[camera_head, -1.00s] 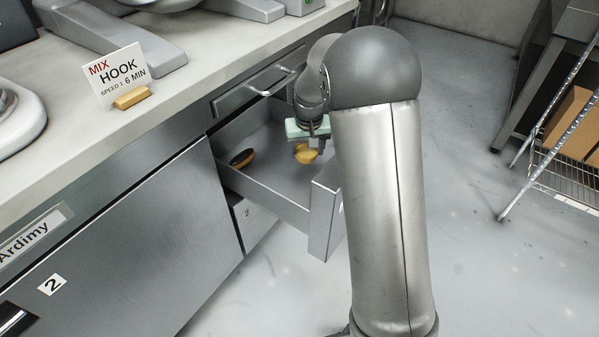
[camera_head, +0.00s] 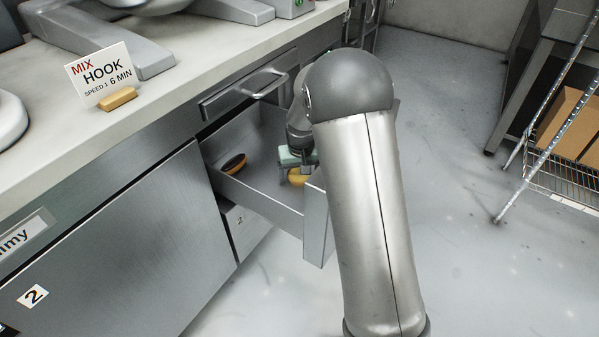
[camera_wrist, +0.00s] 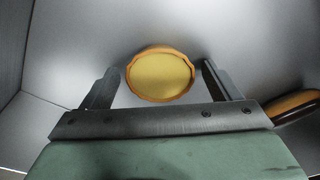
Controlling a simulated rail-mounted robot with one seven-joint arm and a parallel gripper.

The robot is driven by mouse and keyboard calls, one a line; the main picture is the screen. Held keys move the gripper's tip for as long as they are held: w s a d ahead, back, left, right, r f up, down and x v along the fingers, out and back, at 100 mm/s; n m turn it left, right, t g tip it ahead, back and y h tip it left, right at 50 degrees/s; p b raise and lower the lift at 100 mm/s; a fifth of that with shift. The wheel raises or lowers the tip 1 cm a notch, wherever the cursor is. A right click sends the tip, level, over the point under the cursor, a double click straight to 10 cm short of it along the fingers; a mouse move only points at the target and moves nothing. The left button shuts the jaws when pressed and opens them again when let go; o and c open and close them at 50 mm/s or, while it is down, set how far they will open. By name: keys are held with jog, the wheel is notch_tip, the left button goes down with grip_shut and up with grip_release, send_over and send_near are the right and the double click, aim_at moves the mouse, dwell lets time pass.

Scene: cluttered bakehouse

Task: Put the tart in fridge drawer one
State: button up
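The tart (camera_head: 298,179) is round, with a yellow filling and a golden crust. It is inside the open drawer (camera_head: 262,202), low near the drawer floor, and seems to rest there. In the wrist view the tart (camera_wrist: 160,76) sits between the fingertips of my gripper (camera_wrist: 162,66), with a narrow gap on each side. My gripper is open and reaches down into the drawer. In the head view my arm hides part of the drawer's right side, and the fingers show only partly.
A chocolate-topped éclair (camera_head: 234,162) lies in the drawer's left part; it also shows in the wrist view (camera_wrist: 297,107). Another closed drawer (camera_head: 243,226) is below. The counter (camera_head: 160,105) holds a sign (camera_head: 103,77). A wire rack (camera_head: 565,180) stands at right.

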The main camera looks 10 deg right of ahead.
aim_at(301, 179)
notch_tip(301, 179, up, 12)
jog(key=s+p, duration=0.1)
jog(key=p, duration=0.2)
jog(key=shift+s+r+p, duration=0.15)
jog(key=shift+s+p, duration=0.15)
jog(key=shift+s, duration=0.1)
